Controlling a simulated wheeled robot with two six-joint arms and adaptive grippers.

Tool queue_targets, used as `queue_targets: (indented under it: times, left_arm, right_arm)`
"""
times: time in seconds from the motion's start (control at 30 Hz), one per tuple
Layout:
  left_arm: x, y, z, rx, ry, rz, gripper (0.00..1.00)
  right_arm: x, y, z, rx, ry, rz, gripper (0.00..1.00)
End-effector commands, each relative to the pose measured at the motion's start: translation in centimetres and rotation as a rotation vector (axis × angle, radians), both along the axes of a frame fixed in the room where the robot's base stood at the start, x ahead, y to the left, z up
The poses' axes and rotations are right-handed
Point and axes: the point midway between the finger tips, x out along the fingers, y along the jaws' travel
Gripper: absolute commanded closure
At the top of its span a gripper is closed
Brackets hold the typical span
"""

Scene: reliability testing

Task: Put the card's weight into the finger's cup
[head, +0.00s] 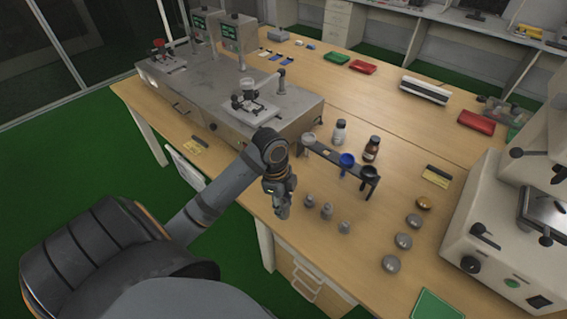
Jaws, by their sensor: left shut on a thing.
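My left gripper (281,208) points down over the near edge of the bench, left of the small grey weights. It is shut on what looks like a grey weight, mostly hidden by the fingers. Several small knobbed grey weights (327,210) stand to its right. The grey testing machine (228,105) at the back left carries two finger assemblies; the nearer one (250,98) has a small cup on top, and the farther one has a red part. My right gripper is not in view.
A dark rack (338,165) holding cups stands behind the weights, with two bottles (371,148) behind it. Round grey discs (403,241) and a brass one (424,203) lie to the right. Another card (437,176) stands nearby. A white instrument (500,245) fills the right.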

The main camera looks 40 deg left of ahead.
Motion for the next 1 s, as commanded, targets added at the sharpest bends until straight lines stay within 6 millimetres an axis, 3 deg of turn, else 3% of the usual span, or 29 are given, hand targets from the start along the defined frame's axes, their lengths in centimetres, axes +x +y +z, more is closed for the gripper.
queue_targets:
  times: [0.5,1.0]
  left_arm:
    - [0.0,0.0,-3.7,0.000,0.000,0.000,1.00]
    - [0.1,-0.1,-4.1,-0.001,-0.001,0.015,1.00]
  right_arm:
    - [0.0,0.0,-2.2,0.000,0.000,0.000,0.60]
    - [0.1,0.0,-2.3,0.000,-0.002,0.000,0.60]
